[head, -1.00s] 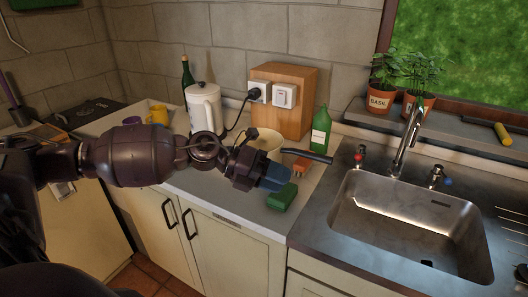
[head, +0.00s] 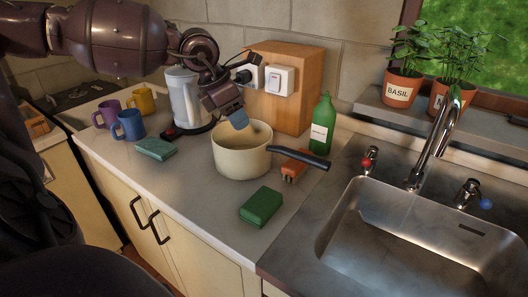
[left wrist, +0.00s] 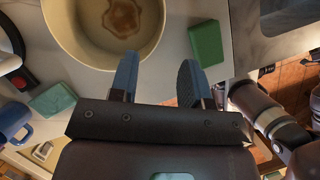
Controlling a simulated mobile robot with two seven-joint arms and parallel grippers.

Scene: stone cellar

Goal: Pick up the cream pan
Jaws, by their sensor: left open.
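The cream pan (head: 242,160) stands upright on the counter, its black handle (head: 300,157) pointing right over an orange-brown item. My left gripper (head: 236,117) is open and empty at the pan's far rim, pointing down; whether it touches the rim I cannot tell. In the left wrist view the pan (left wrist: 58,32) fills the top left, with a brown stain on its inner floor. There the two blue-grey fingers of my left gripper (left wrist: 158,72) are spread, the left one overlapping the pan's edge. My right gripper is not in view.
A green sponge (head: 261,207) lies in front of the pan. A green bottle (head: 322,124), a wooden box (head: 285,107) and a white kettle (head: 184,95) stand behind. Mugs (head: 128,126) and a teal cloth (head: 155,149) are left, the sink (head: 400,240) right. The front counter is mostly clear.

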